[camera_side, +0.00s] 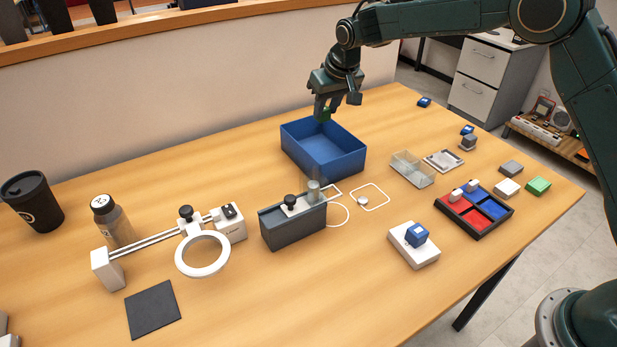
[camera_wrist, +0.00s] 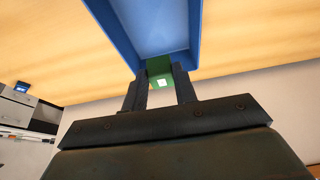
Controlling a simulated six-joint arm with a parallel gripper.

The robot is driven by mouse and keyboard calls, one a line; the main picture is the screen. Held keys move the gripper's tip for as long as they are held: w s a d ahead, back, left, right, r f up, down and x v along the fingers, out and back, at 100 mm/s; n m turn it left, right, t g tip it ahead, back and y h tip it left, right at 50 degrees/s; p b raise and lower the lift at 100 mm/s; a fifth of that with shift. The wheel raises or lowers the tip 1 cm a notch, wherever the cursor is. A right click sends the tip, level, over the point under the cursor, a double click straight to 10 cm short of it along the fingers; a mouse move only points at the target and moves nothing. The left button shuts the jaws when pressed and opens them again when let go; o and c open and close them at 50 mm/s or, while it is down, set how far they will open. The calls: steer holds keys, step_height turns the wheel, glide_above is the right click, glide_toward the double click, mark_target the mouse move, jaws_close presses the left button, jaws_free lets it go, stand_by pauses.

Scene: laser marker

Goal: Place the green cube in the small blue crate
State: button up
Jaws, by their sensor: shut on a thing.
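The green cube (camera_wrist: 158,68) is between the fingertips of my gripper (camera_wrist: 160,80) in the wrist view, with a small white square on its near face. In the side view my gripper (camera_side: 325,108) is shut on the green cube (camera_side: 323,116), of which only a small part shows. The small blue crate (camera_side: 341,163) stands open on the table below. The gripper and cube are above its back rim in the side view. In the wrist view the crate (camera_wrist: 108,22) lies just beyond the cube. Its exact height above the rim is hard to tell.
A clear divided box (camera_side: 412,170) and a grey laser marker (camera_side: 293,226) stand near the crate. A black tray (camera_side: 474,212) with red and blue compartments is at the right. A flat green block (camera_side: 538,186) lies near the right edge. A ring magnifier (camera_side: 203,254) stands at the left.

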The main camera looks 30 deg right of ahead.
steer(key=shift+f, duration=5.65)
steer(key=shift+f, duration=0.1)
steer(key=o, duration=0.9)
steer(key=shift+o, duration=0.2)
steer(key=v, duration=1.2)
steer(key=shift+s, duration=0.1)
